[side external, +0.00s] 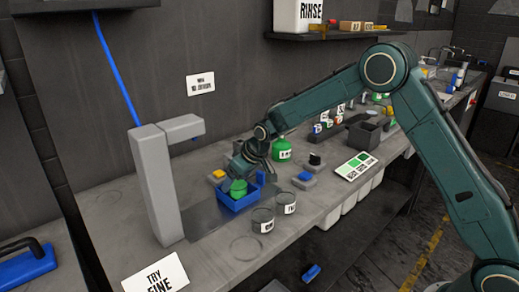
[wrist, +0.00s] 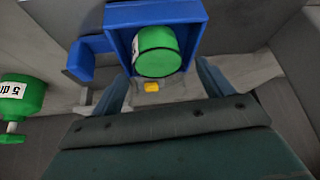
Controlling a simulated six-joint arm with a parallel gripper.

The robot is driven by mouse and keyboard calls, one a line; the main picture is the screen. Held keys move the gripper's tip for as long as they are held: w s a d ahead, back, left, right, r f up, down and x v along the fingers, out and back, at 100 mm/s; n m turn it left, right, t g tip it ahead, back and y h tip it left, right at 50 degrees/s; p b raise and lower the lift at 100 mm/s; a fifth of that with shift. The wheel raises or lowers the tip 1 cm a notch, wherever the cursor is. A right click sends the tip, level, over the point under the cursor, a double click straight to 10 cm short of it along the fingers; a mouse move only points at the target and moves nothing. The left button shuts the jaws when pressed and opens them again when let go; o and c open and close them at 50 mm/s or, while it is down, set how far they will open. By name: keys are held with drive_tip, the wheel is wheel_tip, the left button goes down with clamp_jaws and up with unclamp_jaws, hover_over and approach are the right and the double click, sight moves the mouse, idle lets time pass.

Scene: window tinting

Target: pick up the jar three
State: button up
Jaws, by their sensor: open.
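A green jar (side external: 239,187) sits in a blue open-topped holder (side external: 240,206) on the bench in the side view. The green jar (wrist: 158,52) and blue holder (wrist: 203,22) also show at the top of the wrist view. No number is readable on this jar. My gripper (side external: 247,172) is just above and behind the holder. In the wrist view my gripper (wrist: 162,87) has its fingers apart, with nothing between them and the jar just beyond the tips. Two dark jars, a front one (side external: 262,221) and a rear one (side external: 286,204), stand right of the holder; their labels are too small to read surely.
A grey post with an arm (side external: 155,185) stands left of the holder. A green labelled bottle (side external: 282,150) stands behind, close to my arm. The front bench surface is mostly clear.

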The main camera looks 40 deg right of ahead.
drive_tip(key=shift+w+a+f, duration=0.1)
drive_tip(key=shift+w+f, duration=0.15)
drive_tip(key=shift+f, duration=0.2)
drive_tip(key=c, duration=1.1)
drive_tip(key=shift+r, duration=0.1)
wheel_tip(320, 180, up, 20)
idle(0.3)
idle(0.5)
